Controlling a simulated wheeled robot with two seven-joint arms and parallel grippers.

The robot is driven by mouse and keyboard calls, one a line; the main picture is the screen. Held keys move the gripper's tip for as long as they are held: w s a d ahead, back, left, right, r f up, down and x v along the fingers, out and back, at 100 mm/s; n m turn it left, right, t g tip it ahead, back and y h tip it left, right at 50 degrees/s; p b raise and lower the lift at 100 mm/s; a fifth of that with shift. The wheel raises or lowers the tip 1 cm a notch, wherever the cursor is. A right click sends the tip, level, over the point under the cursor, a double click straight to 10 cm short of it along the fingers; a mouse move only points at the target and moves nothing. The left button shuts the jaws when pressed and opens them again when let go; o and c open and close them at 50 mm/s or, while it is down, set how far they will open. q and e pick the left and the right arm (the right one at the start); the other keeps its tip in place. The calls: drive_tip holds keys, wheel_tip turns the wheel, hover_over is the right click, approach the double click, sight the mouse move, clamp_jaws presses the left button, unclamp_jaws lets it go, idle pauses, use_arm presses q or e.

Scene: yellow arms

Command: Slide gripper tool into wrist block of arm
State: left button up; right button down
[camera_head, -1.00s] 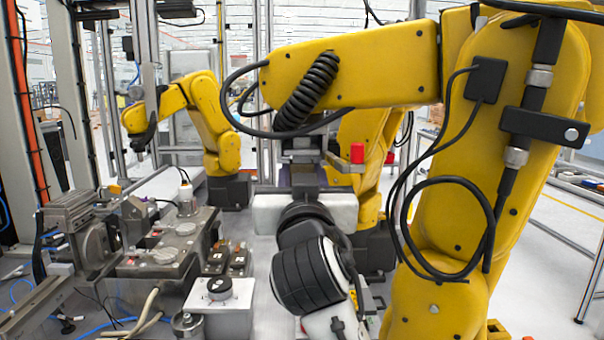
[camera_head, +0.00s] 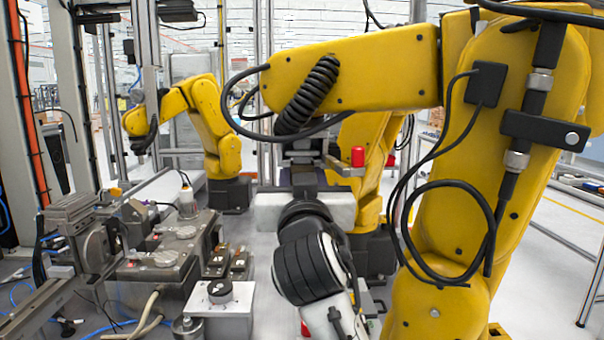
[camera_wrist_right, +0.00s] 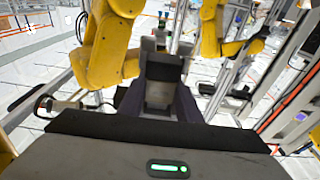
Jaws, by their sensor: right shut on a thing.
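My right gripper (camera_head: 305,178) is in the middle of the head view, just below the wrist end of the large yellow arm (camera_head: 375,75). It is shut on a grey and dark block, which I take as the gripper tool (camera_head: 303,156). In the right wrist view the tool (camera_wrist_right: 160,95) shows grey between my two dark fingers, with my gripper body filling the bottom. The wrist block is not clear; black coiled hose (camera_head: 308,92) covers that part of the arm. I cannot tell whether tool and arm touch. My left gripper is not in view.
A red-capped part (camera_head: 357,156) stands close to the right of my gripper. A smaller yellow arm (camera_head: 215,130) stands behind left. A metal fixture bench (camera_head: 150,270) fills the lower left.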

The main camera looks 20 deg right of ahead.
drive_tip(key=shift+f, duration=0.3)
idle(0.5)
drive_tip(key=c, duration=1.2)
unclamp_jaws()
drive_tip(key=shift+f, duration=0.15)
drive_tip(key=b+v, duration=0.3)
drive_tip(key=v, duration=0.7)
drive_tip(key=shift+s, duration=0.2)
drive_tip(key=shift+a, duration=0.1)
